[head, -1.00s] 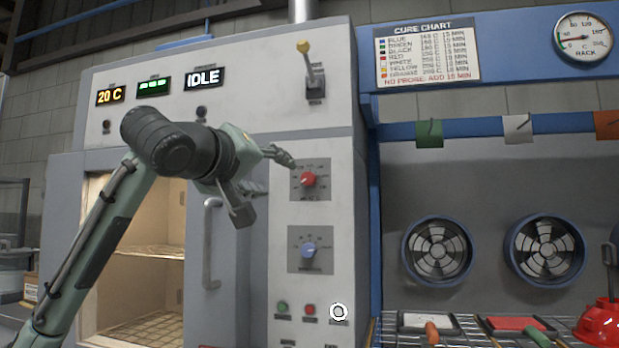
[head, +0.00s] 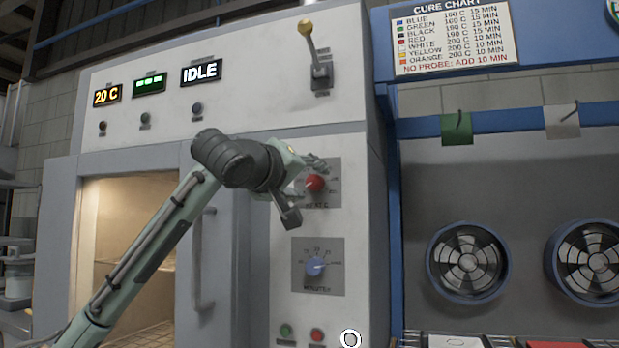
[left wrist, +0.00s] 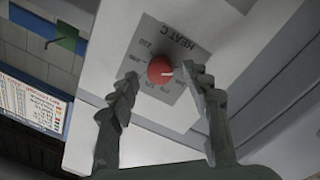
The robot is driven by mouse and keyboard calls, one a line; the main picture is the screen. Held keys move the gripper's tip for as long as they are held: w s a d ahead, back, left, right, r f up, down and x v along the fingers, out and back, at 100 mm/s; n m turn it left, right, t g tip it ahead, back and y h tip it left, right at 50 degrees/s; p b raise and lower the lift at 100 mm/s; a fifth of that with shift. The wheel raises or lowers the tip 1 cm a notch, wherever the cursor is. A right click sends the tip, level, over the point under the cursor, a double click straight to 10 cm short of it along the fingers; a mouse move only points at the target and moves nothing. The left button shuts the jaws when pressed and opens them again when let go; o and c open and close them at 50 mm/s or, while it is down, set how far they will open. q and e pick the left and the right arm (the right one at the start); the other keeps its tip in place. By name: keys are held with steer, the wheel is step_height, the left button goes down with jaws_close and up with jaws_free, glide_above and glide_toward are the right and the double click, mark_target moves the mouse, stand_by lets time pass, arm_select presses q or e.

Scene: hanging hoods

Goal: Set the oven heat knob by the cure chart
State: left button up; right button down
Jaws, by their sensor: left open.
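The red heat knob (head: 316,183) sits on a grey dial plate on the oven front. It also shows in the left wrist view (left wrist: 161,69), upside down, with a pale pointer mark on its right. My left gripper (head: 303,190) is open at the heat knob. In the left wrist view its two fingers (left wrist: 158,80) appear on either side of the knob; I cannot tell whether they touch it. The cure chart (head: 453,38) hangs at upper right, listing colours with temperatures and minutes; its bottom line reads "NO PROBE: ADD 10 MIN". My right gripper is not in view.
The blue minutes knob (head: 315,267) is below, above green (head: 286,331) and red (head: 317,335) buttons. A yellow-tipped lever (head: 307,30) stands above. The door handle (head: 203,260) juts out at left.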

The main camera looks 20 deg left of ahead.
arm_select(q)
steer(key=shift+w, duration=0.45)
steer(key=shift+c, duration=0.4)
jaws_close()
